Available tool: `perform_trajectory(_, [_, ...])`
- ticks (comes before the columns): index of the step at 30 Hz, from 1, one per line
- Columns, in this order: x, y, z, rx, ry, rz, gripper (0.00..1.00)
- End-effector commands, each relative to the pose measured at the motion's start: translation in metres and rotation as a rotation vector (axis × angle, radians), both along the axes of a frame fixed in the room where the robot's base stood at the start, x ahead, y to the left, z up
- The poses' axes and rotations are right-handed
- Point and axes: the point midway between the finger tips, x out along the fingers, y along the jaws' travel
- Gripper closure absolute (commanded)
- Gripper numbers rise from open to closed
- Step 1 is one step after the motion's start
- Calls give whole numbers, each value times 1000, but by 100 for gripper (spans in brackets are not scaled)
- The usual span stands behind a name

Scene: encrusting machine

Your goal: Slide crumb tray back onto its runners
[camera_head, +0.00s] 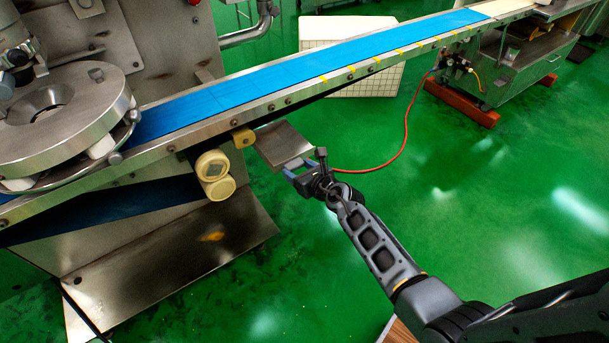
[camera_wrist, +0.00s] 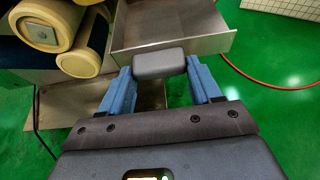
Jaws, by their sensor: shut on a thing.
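The crumb tray (camera_head: 283,144) is a shallow steel tray beside the near edge of the blue-belted conveyor, partly under its side rail. In the wrist view the tray (camera_wrist: 172,22) shows its front wall, with a dark grey block-shaped handle (camera_wrist: 160,65) on it. My gripper (camera_head: 293,168) is at the tray's near end. In the wrist view its blue fingers (camera_wrist: 160,72) stand on both sides of the handle, shut on it. The runners cannot be made out; the tray's far end is cut off in the wrist view.
Cream-coloured rollers (camera_head: 215,174) and a yellow block (camera_head: 243,138) sit left of the tray under the conveyor (camera_head: 290,75). A sloping steel plate (camera_head: 175,262) lies lower left. A red hose (camera_head: 405,125) runs behind the tray. Green floor is open to the right.

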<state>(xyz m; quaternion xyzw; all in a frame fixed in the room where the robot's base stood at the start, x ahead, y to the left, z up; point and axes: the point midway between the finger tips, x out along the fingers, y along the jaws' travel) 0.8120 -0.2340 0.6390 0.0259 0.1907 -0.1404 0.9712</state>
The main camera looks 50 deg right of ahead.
Motion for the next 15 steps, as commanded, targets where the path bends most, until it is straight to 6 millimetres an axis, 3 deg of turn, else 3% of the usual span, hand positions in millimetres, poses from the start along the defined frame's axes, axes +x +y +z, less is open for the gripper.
perform_trajectory(15, [46, -13, 1, -1, -2, 0, 75])
